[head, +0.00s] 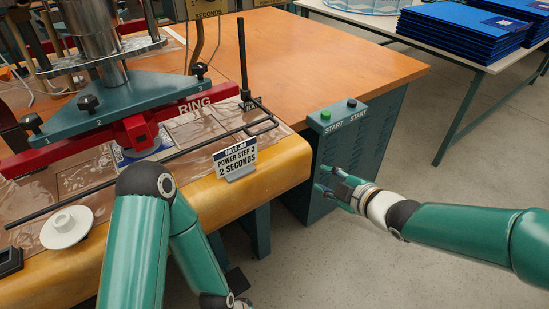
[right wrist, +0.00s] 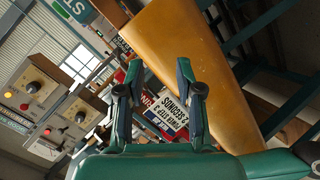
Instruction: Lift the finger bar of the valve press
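The valve press has a teal plate (head: 140,98) and a red bar marked RING (head: 190,108). The finger bar (head: 200,145) is a thin black rod running low along the front of the press bed, bent into a loop at its right end. My right gripper (head: 325,182) is open and empty, in front of the green start box and right of the bar, apart from it. Its parted fingers (right wrist: 158,68) also show in the right wrist view. My left arm bends down in the middle foreground, and its gripper is out of view.
A white valve disc (head: 66,226) lies at the left. The start box (head: 338,116) has green and black buttons. Blue sheets (head: 465,30) are stacked on a far table. Floor at right is clear.

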